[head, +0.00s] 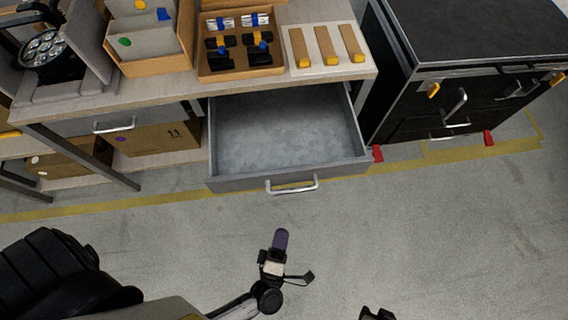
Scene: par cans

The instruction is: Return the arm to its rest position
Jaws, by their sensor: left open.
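My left gripper (293,262) is over the bare floor, in front of the open drawer and apart from it. Its two fingers are spread and nothing shows between them; one has a purple tip. The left arm comes in from the bottom left. A small dark part of my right gripper (377,314) shows at the bottom edge; most of it is out of view. The grey drawer (288,178) under the bench is pulled out and looks empty, with a silver handle at its front.
The bench (165,92) holds a black par can (48,52), a box with grey dividers (150,66), a tray with black clamps (241,71) and a pale board with wooden bars (325,66). A black wheeled cabinet (470,100) stands right. The floor in front is clear.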

